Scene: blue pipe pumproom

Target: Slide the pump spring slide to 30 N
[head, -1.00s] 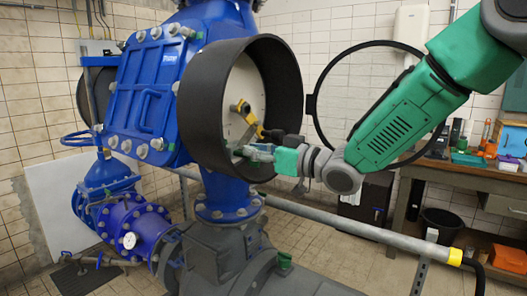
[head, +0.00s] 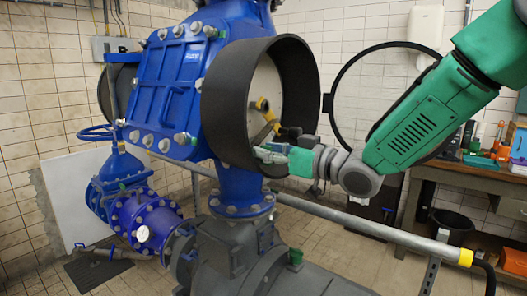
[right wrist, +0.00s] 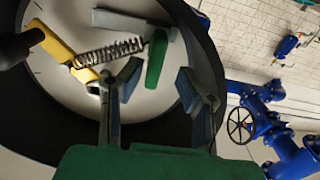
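The pump's spring device sits inside a round black housing (head: 228,105) on the blue pump. In the right wrist view a coil spring (right wrist: 108,53) lies against the pale disc, between a yellow part (right wrist: 58,45) and a green piece (right wrist: 157,58). The yellow part also shows in the head view (head: 265,106). No scale or force reading is legible. One finger overlaps the spring's lower side in the picture; contact cannot be told. My left gripper is out of view.
A grey rail with a yellow end (head: 466,257) runs below my right arm. A workbench (head: 470,178) with tools stands at the right. A blue valve wheel (head: 97,132) is at the left.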

